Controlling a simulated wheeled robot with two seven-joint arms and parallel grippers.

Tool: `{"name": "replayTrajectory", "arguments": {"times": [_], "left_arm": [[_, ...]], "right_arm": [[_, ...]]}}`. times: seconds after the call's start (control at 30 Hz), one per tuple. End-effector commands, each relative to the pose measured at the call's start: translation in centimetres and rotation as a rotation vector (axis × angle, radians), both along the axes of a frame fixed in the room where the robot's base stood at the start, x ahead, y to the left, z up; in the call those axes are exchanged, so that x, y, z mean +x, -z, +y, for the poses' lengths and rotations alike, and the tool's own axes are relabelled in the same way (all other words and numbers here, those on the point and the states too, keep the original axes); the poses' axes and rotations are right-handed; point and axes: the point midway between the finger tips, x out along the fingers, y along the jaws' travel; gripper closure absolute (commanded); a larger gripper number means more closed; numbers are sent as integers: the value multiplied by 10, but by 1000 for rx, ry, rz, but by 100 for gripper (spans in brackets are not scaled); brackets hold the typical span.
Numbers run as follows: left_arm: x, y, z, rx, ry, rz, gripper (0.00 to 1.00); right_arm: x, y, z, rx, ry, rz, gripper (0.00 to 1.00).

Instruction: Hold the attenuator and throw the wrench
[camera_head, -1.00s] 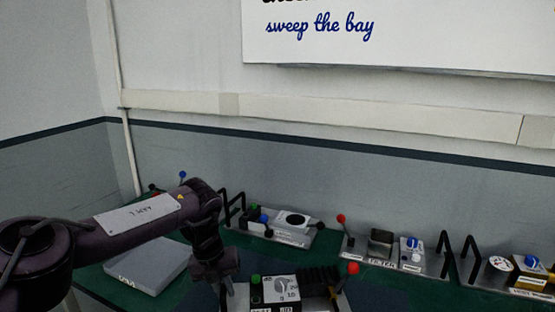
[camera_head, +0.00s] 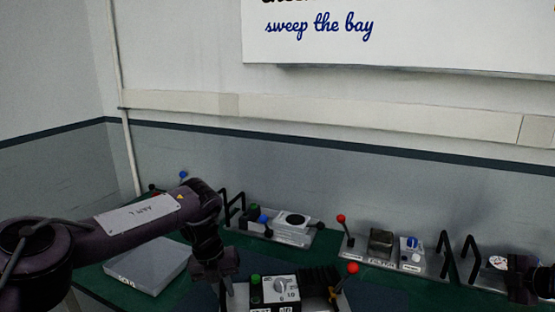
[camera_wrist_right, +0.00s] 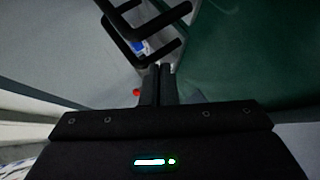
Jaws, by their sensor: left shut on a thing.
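A near module (camera_head: 282,288) with a grey dial, a green knob and a red-knobbed lever (camera_head: 349,270) stands at the bottom of the head view. Its labels are too small to read, so I cannot tell if it is the attenuator. My left gripper (camera_head: 228,291) points down at its left end and is shut on what looks like its black handle (camera_head: 223,298); the fingertips are partly hidden. My right gripper (camera_head: 525,292) is at the right edge, in front of the right module. In the wrist view its fingers (camera_wrist_right: 160,70) are together and empty, just below black handle bars (camera_wrist_right: 122,28). I cannot identify the wrench.
A grey slab (camera_head: 148,268) lies left on the green bench (camera_head: 92,276). A wall stands behind.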

Motion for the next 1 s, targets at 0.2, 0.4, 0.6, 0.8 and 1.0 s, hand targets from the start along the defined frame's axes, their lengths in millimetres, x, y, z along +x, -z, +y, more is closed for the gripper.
{"name": "replayTrajectory", "arguments": {"times": [0.2,0.4,0.6,0.8,1.0], "left_arm": [[-1,4,1,5,1,4,100],[-1,4,1,5,0,4,100],[-1,4,2,5,0,4,100],[-1,3,2,5,-2,3,100],[-1,3,2,5,-2,3,100]], "right_arm": [[16,-32,107,273,-93,155,100],[10,-65,191,453,-160,348,100],[-3,-87,241,537,-188,501,100],[-8,-91,258,560,-194,558,100],[-2,-76,272,560,-194,562,100]]}}
